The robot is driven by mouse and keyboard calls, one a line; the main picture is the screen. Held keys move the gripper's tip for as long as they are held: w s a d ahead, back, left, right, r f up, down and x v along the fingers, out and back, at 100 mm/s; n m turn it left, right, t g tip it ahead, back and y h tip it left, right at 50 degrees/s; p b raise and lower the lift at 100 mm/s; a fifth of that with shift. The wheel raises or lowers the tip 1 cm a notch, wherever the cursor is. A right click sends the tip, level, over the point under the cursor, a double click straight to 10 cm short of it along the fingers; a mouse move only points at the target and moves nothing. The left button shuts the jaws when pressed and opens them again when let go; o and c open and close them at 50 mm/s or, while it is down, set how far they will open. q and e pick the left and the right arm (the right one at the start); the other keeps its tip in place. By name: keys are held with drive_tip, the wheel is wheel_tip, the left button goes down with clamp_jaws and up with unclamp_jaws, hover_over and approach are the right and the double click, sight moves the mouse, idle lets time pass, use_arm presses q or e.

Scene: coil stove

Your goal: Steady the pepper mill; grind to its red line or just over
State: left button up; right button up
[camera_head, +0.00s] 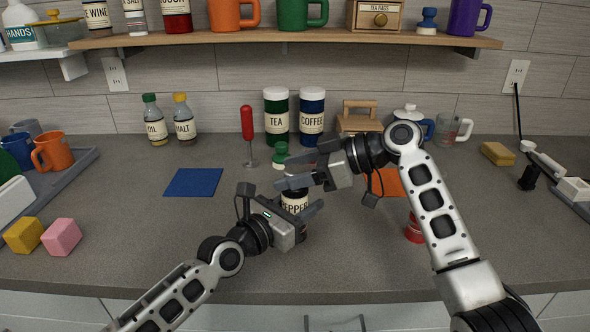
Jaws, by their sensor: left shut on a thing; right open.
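The pepper mill (294,196) stands upright on the counter near the middle, dark with a pale label reading PEPPER. My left gripper (297,207) is shut on the lower body of the mill, coming from the front left. My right gripper (291,170) is open, with its fingers at the height of the mill's top, coming from the right. The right gripper hides the mill's top, so I cannot tell whether its fingers touch it. No red line on the mill can be made out.
A green-knobbed item (281,154) and a red-handled tool (248,130) stand close behind. TEA (276,120) and COFFEE (312,118) canisters are farther back. A blue mat (193,182) lies left; an orange mat (388,182) and red item (413,232) are partly behind my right arm.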

drive_tip(key=c, duration=1)
drive_tip(key=shift+m+t, duration=0.4)
drive_tip(key=shift+d+f+m+t+h, duration=0.1)
drive_tip(key=shift+m+t+h, duration=1.4)
drive_tip(key=shift+m+t, duration=0.95)
drive_tip(key=shift+t, duration=0.25)
drive_tip(key=o, duration=1)
